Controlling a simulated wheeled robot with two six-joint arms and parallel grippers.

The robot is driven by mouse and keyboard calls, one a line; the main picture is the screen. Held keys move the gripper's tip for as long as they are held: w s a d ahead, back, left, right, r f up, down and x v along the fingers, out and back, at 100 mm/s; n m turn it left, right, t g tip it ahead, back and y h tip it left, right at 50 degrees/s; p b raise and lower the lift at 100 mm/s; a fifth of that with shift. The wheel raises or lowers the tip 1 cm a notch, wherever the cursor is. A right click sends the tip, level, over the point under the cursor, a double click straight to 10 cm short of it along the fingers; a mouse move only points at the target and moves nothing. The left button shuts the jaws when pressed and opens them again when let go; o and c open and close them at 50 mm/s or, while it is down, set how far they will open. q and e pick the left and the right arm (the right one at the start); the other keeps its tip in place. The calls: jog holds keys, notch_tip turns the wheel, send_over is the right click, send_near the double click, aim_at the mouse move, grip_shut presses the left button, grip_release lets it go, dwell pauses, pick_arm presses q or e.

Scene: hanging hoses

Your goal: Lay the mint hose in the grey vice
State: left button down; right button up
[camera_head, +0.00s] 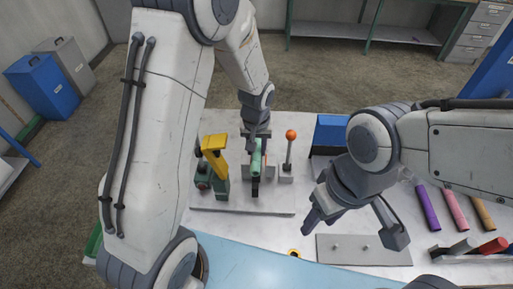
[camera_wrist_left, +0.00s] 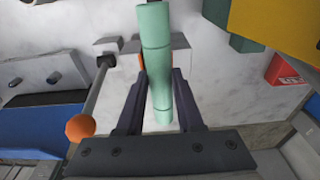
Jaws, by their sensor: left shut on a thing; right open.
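The mint hose (camera_head: 257,160) is a short segmented tube. In the left wrist view it also shows (camera_wrist_left: 157,60), lying between my left gripper's two fingers (camera_wrist_left: 158,85). My left gripper (camera_head: 257,142) is shut on it, over the fixture board in the head view. A grey block with an upright lever and orange ball (camera_head: 290,135) stands just right of the hose; it looks like part of the grey vice (camera_head: 286,178). The hose overlaps the grey block in the wrist view; I cannot tell whether they touch. My right gripper (camera_head: 352,232) is open and empty at the lower right.
A yellow-topped green device (camera_head: 214,145) stands left of the hose on the grey board (camera_head: 235,209). A blue box (camera_head: 330,132) is behind right. Purple (camera_head: 427,208), pink and orange tubes lie far right.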

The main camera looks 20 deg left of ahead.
aim_at(257, 156)
pick_arm(q)
jog(key=shift+f+b, duration=1.5)
jog(key=shift+f, duration=0.35)
jog(key=shift+c, duration=2.3)
grip_release()
jog(key=shift+r, duration=0.15)
jog(key=r, duration=0.6)
jog(key=s+r+b, duration=0.1)
jog(key=r, duration=0.3)
jog(key=shift+s+d+r, duration=0.1)
jog(key=shift+d, duration=0.05)
jog(key=shift+s, duration=0.1)
